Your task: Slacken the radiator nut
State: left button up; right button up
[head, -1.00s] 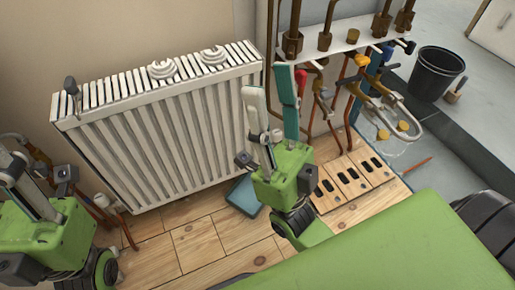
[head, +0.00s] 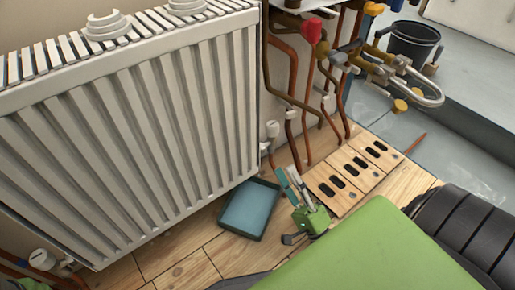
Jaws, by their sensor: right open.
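The white radiator (head: 130,140) fills the left half of the head view. At its lower right corner is a white-capped valve (head: 272,130) with a small pale fitting below it. Another white-capped valve (head: 40,260) is at its lower left corner. I cannot tell which small part is the radiator nut. My right gripper (head: 288,173) is low over the floor, just right of the radiator and below the right-hand valve, apart from it. Its teal and pale fingers are open, with nothing seen between them.
A blue tray (head: 240,234) lies on the wooden floor beside my right gripper. Copper pipes (head: 308,120) and a red-handled valve (head: 312,32) stand at upper right. Slotted wooden boards (head: 345,180) lie below them. A black bucket (head: 413,42) stands behind.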

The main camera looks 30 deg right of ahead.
jog(key=w+b, duration=0.2)
jog(key=w, duration=0.2)
jog(key=w+r+b, duration=0.1)
jog(key=w, duration=0.3)
jog(key=w+a+b, duration=0.1)
jog(key=w+b, duration=0.1)
jog(key=w, duration=0.1)
jog(key=shift+w+r+b, duration=0.15)
jog(key=shift+w+b, duration=0.2)
jog(key=shift+w, duration=0.05)
jog(key=shift+w+r, duration=0.25)
jog(key=shift+w, duration=0.05)
jog(key=c, duration=1.1)
